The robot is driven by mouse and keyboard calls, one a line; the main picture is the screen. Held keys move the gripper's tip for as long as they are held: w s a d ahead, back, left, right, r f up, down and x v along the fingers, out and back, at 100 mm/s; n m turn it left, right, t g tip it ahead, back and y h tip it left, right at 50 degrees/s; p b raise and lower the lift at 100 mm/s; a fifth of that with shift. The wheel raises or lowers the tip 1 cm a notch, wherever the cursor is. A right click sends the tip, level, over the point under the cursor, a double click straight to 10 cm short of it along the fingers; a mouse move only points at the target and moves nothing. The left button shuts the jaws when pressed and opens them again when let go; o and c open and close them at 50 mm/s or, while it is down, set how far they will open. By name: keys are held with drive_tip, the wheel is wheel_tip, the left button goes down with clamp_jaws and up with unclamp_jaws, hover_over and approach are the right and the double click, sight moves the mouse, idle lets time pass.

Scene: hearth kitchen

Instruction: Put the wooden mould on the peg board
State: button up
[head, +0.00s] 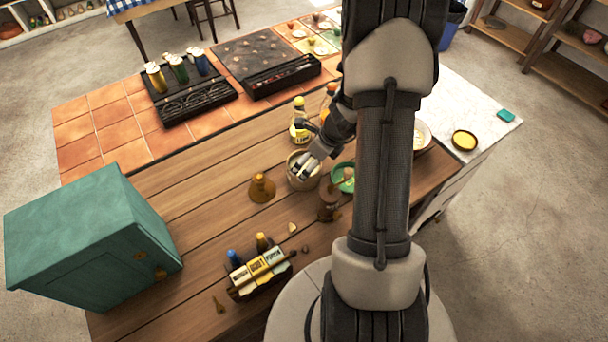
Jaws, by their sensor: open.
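My gripper (304,170) is open, its pale fingers pointing down-left over a round tan container (293,182) on the wooden counter. The fingers overlap the container's opening; I cannot tell whether they touch it. A brown cone-shaped piece with a knob (262,188) stands upright just left of the container; it may be the wooden mould, but I cannot tell for sure. A dark flat board with small specks (250,48) lies on the tiled part at the back; it may be the peg board, which I cannot confirm either.
A yellow-labelled bottle (299,130) stands behind the gripper; a green bowl (343,184) and a dark brown turned object (328,206) stand right of it. A teal cabinet (85,240) fills the left. A rack with cards (260,268) sits in front. Black trays (200,105) stand behind.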

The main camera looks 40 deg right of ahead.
drive_tip(key=x, duration=0.1)
drive_tip(key=b+x, duration=0.1)
drive_tip(key=x, duration=0.1)
drive_tip(key=b+x, duration=0.1)
drive_tip(key=x, duration=0.1)
drive_tip(key=shift+w+f, duration=0.1)
drive_tip(key=shift+w, duration=0.25)
drive_tip(key=shift+d, duration=0.1)
drive_tip(key=shift+r, duration=0.2)
drive_tip(key=c, duration=1.5)
